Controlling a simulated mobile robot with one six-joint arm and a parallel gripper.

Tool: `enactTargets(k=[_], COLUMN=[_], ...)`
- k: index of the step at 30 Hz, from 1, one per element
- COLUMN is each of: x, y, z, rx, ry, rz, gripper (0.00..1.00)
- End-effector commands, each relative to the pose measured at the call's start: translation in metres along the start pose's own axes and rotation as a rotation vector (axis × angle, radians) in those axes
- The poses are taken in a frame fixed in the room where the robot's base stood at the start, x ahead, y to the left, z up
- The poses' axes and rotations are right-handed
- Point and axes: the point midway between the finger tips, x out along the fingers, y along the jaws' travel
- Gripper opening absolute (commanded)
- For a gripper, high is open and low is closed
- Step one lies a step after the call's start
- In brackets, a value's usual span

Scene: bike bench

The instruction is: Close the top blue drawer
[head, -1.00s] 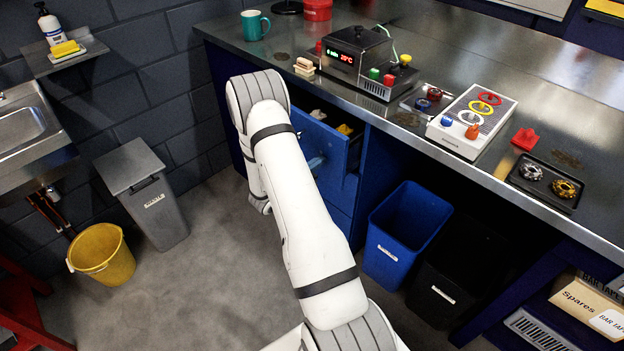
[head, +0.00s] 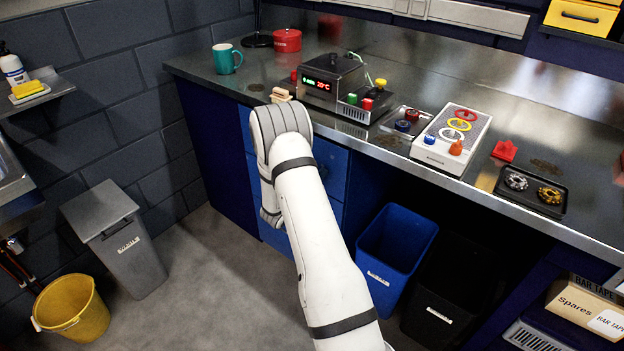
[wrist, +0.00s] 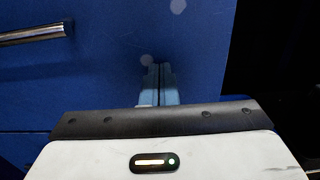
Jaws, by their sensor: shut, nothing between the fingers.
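The top blue drawer (head: 331,170) is under the worktop, partly behind my arm in the head view. Its front looks flush with the cabinet, and its inside is out of sight. In the wrist view, the blue front (wrist: 100,75) fills most of the picture, with a metal bar handle (wrist: 35,34) at the upper left. My gripper (wrist: 159,72) is shut and empty, its fingertips at the blue front, right of the handle. Whether they touch it is not clear. In the head view my arm hides the gripper.
The steel worktop (head: 225,75) carries a teal mug (head: 226,59), a control box (head: 335,85) and a white switch panel (head: 450,140). A blue bin (head: 396,250) and a black bin (head: 447,300) stand right of the drawers. A grey bin (head: 115,240) and yellow bucket (head: 72,310) stand left.

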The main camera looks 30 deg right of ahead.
Motion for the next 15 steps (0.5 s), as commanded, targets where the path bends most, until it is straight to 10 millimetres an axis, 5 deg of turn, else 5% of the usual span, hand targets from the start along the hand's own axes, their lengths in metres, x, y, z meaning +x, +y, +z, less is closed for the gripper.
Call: enactTargets(k=[8,15], x=[-0.002,-0.048], y=[0.001,0.004], z=[0.006,0.003], rx=[0.009,0.001], ry=[-0.011,-0.008], rz=[-0.005,0.001], gripper=[0.00,0.00])
